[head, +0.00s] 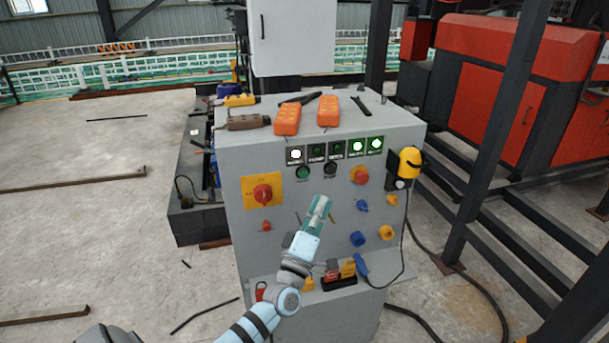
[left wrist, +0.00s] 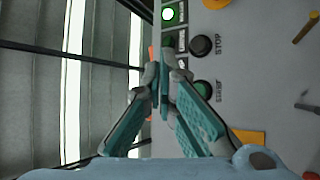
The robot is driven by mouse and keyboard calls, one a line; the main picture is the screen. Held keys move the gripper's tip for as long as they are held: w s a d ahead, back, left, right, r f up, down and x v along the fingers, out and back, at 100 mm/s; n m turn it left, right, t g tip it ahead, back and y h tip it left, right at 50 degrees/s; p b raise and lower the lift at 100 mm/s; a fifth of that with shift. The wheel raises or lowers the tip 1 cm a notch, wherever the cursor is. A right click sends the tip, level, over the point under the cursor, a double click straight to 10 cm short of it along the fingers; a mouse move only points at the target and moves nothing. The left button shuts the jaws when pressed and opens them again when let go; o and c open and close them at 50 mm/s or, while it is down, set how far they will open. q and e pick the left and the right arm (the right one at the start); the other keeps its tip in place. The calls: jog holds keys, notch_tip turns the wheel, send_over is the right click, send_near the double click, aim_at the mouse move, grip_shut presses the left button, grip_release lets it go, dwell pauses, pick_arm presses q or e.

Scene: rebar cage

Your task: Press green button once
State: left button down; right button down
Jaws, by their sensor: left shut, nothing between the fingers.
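The green button (head: 303,173) is on the front of the grey control cabinet (head: 240,230), just under a row of indicator windows. In the left wrist view the green button (left wrist: 203,89) sits beside the START label, partly hidden by a finger. A black button (head: 330,169) is to its right; it also shows in the left wrist view (left wrist: 201,45) by the STOP label. My left gripper (head: 321,202) is shut and empty, in front of the panel and below the two buttons in the head view. I cannot tell any contact. My right gripper is out of view.
A red rotary switch (head: 263,194) on a yellow plate and an orange-red knob (head: 360,175) flank the buttons. Orange pendants (head: 287,120) lie on the cabinet top. A yellow-black device (head: 409,162) hangs on the right side. Dark steel posts stand to the right.

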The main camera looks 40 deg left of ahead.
aim_at(304, 174)
pick_arm(q)
jog(key=w+a+b, duration=0.1)
jog(key=a+b, duration=0.1)
jog(key=w+a+b, duration=0.1)
jog(key=w+a, duration=0.1)
jog(key=a, duration=0.1)
jog(key=w+a+b, duration=0.2)
jog(key=shift+a+b, duration=0.15)
jog(key=shift+b, duration=0.2)
jog(key=shift+f, duration=0.1)
dwell(1.2)
jog(key=shift+w+a+b, duration=0.3)
